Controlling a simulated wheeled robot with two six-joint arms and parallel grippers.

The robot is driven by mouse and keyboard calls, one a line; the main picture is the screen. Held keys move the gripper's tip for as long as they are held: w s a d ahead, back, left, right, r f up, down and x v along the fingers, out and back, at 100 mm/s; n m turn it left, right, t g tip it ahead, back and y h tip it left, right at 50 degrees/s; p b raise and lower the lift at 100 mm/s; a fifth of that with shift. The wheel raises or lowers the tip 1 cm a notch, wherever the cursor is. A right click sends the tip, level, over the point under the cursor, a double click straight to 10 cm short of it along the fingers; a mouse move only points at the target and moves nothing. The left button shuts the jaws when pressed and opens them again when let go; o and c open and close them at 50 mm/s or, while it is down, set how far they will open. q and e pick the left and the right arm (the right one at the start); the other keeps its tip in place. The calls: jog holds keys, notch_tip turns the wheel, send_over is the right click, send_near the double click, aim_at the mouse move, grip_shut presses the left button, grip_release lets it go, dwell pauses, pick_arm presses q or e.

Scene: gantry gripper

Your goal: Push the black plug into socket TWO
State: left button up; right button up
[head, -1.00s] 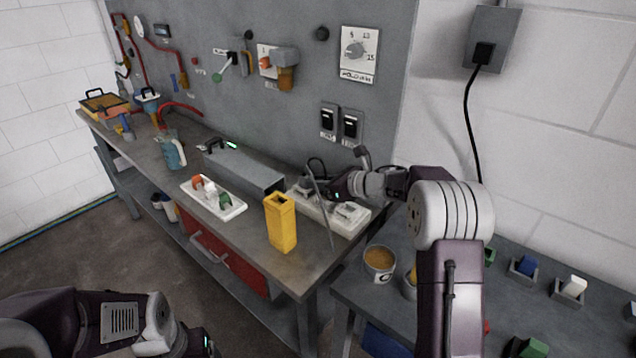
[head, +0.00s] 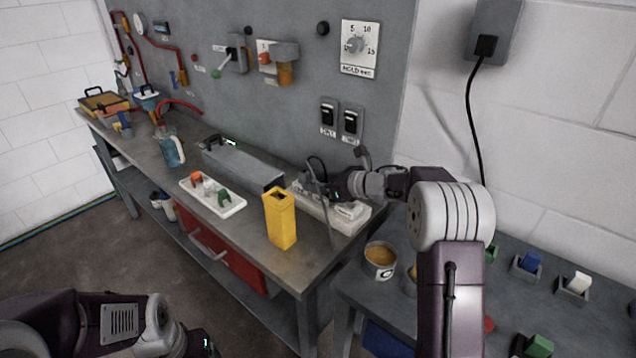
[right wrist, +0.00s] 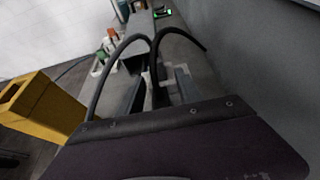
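A white socket strip (head: 349,223) lies along the back right of the long bench. My right gripper (head: 338,187) is low over its middle, and its wrist hides part of the strip. Socket numbers are not readable. A dark cable (head: 316,170) loops up beside the gripper. In the right wrist view a black cable (right wrist: 112,55) arches in front of my gripper (right wrist: 155,88). I cannot make out the plug itself, or whether the fingers are closed on it. My left gripper (head: 203,344) is at the bottom edge, partly cut off, away from the bench.
A yellow open-topped box (head: 281,222) stands in front of the strip, and also shows in the right wrist view (right wrist: 40,108). A long grey box (head: 243,165) and a white tray (head: 228,209) with coloured pieces lie to the left. Two black wall switches (head: 350,122) are above.

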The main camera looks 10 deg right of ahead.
jog(key=v, duration=0.7)
jog(key=shift+s+d+r, duration=0.15)
jog(key=shift+s, duration=0.1)
